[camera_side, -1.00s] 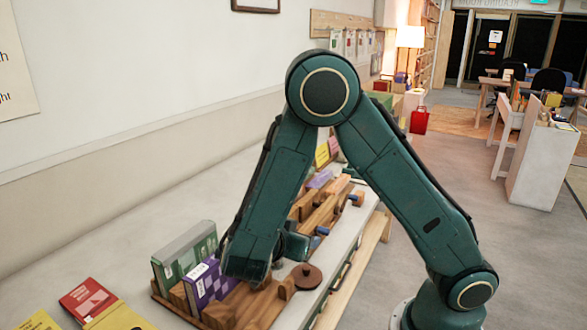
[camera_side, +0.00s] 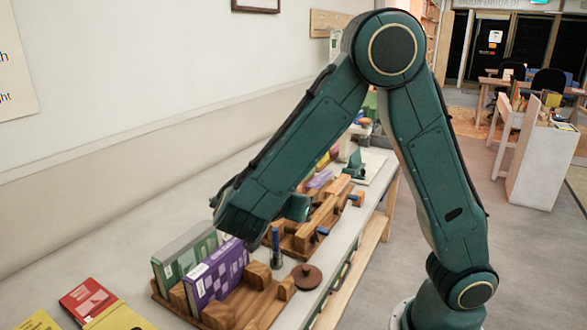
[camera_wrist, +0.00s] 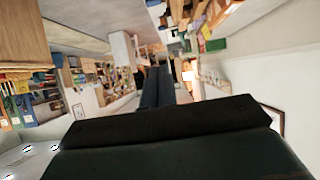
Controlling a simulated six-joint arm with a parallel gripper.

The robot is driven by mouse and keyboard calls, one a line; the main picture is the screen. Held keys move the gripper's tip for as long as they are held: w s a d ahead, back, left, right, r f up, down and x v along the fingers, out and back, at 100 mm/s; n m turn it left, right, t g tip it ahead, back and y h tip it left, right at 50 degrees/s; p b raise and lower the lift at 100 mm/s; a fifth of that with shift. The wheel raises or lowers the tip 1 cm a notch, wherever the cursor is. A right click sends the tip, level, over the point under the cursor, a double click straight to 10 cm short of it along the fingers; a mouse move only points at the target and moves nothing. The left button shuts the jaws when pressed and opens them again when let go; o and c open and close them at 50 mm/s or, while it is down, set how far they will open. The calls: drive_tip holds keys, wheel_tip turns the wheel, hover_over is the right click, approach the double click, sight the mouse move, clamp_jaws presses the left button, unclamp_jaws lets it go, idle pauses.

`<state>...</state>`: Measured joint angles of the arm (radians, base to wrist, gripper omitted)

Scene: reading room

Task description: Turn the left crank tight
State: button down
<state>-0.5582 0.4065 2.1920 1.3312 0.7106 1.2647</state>
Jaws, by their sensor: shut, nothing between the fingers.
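On the near wooden fixture (camera_side: 241,305), a blue upright handle (camera_side: 276,238) stands beside a wooden block. A round brown disc (camera_side: 306,276) lies to its right at the bench edge. I cannot tell exactly how the handle joins the fixture. Green (camera_side: 190,252) and purple (camera_side: 217,274) books stand between wooden blocks at its left. My gripper (camera_wrist: 158,87) shows in the wrist view with its dark fingers together and empty, pointing across the room. In the side view my wrist is above and behind the handle, apart from it; the fingertips are hidden there.
A second wooden fixture (camera_side: 322,222) with blue handles stands farther along the white bench (camera_side: 345,246). Red (camera_side: 88,300) and yellow (camera_side: 120,317) books lie at the lower left. The wall runs along the left side. Open floor lies right of the bench.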

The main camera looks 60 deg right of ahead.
drive_tip(key=w+d+f+y, duration=0.2)
drive_tip(key=w+y, duration=0.1)
drive_tip(key=y, duration=0.1)
drive_tip(key=w+d+f+m+g+y, duration=0.1)
drive_tip(key=w+d+f+y, duration=0.1)
drive_tip(key=w+y, duration=0.2)
drive_tip(key=w+d+f+m+y, duration=0.1)
drive_tip(key=w+d+y, duration=0.1)
drive_tip(key=w+y, duration=0.2)
drive_tip(key=shift+d+f+y, duration=0.1)
drive_tip(key=shift+f+y, duration=0.3)
drive_tip(key=shift+y, duration=0.1)
drive_tip(key=s+d+r+n+y, duration=0.1)
drive_tip(key=s+d+r, duration=0.25)
drive_tip(key=d, duration=0.25)
drive_tip(key=s+d+r+t+y, duration=0.1)
drive_tip(key=s+d+r, duration=0.1)
drive_tip(key=s+d, duration=0.3)
drive_tip(key=s+d+r+n+y, duration=0.1)
drive_tip(key=s+d+r, duration=0.15)
drive_tip(key=d, duration=0.45)
drive_tip(key=shift+w+d+f, duration=0.1)
drive_tip(key=shift+f, duration=2.15)
drive_tip(key=shift+f, duration=0.1)
drive_tip(key=a+f, duration=0.7)
drive_tip(key=f, duration=0.3)
drive_tip(key=shift+a+f, duration=0.2)
drive_tip(key=shift+f, duration=0.15)
